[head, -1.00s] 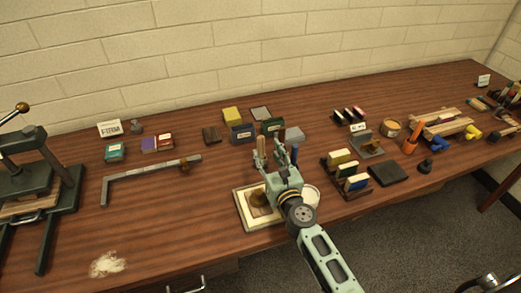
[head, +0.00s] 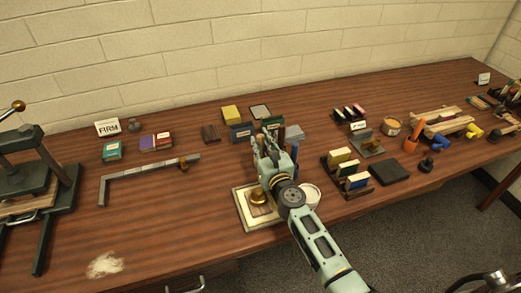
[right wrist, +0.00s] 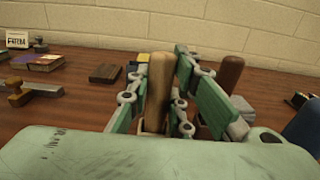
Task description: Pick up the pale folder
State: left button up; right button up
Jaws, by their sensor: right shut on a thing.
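My right gripper (head: 264,142) is over the table behind the square framed tray, its jaws shut. In the right wrist view a pale tan upright piece with a rounded top, which I take for the pale folder (right wrist: 158,88), stands between the fingers of my gripper (right wrist: 160,72). The gripper is shut on it. Its lower end is hidden behind the gripper body. In the head view the folder is mostly hidden by the gripper. A darker brown upright handle (right wrist: 231,74) stands just right of the fingers. My left gripper is not in view.
A square framed tray (head: 240,208) with a brass knob (head: 258,197) lies in front, beside a white round dish (head: 311,192). Small boxes (head: 241,132) stand close behind. A metal corner bar (head: 140,172) lies left.

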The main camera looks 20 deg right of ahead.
jog(key=shift+c, duration=1.1)
